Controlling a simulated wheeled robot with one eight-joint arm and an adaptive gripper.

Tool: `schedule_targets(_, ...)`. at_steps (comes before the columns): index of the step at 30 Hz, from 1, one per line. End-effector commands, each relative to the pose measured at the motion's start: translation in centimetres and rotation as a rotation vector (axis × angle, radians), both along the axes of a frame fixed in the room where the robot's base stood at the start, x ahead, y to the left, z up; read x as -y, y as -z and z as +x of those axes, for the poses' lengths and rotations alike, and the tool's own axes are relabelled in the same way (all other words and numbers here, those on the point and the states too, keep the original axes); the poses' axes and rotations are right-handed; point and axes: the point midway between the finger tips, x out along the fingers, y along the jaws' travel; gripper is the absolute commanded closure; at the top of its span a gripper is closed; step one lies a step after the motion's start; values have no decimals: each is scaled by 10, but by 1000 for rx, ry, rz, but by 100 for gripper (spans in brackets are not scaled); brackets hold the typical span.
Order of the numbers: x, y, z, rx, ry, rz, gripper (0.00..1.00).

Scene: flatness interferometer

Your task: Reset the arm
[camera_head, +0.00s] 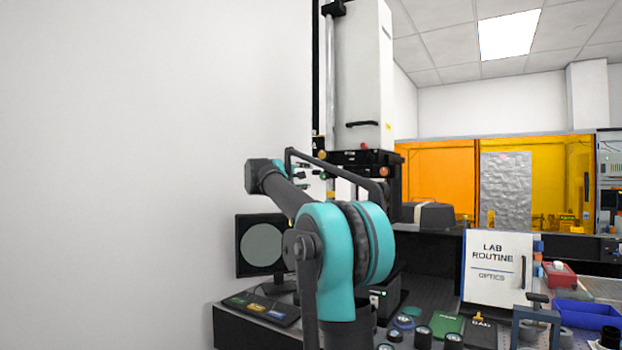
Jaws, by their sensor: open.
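My arm, with its teal joint and dark links, fills the lower middle of the head view. My gripper cannot be made out in this view. The tall white interferometer column (362,75) stands behind the arm, with a dark stage and small coloured knobs at its lower part. My arm hides part of the instrument's base.
A monitor with a grey disc (261,244) and a control panel (262,308) stand left of the arm. Right of it are small dark cylinders, a green box (446,326), a "LAB ROUTINE" board (493,267) and a blue tray (587,315). A blank wall lies left.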

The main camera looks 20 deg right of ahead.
Motion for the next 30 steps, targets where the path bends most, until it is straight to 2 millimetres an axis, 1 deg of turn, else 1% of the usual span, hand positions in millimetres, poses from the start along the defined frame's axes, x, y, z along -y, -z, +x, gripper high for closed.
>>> schedule_targets(3,-3,0,-2,0,0,0,52)
schedule_targets(15,-3,0,-3,0,0,0,52)
schedule_targets(17,-2,4,-4,-1,2,8,52)
schedule_targets(19,0,17,-9,-6,7,35,52)
schedule_targets(20,1,26,-12,-10,11,55,52)
schedule_targets(23,6,73,-30,-28,30,151,52)
schedule_targets(24,8,97,-40,-37,40,199,52)
schedule_targets(26,9,135,-57,-53,53,279,52)
schedule_targets(27,8,161,-69,-62,61,332,52)
schedule_targets(29,7,199,-87,-80,74,408,52)
schedule_targets(30,5,223,-100,-91,81,458,52)
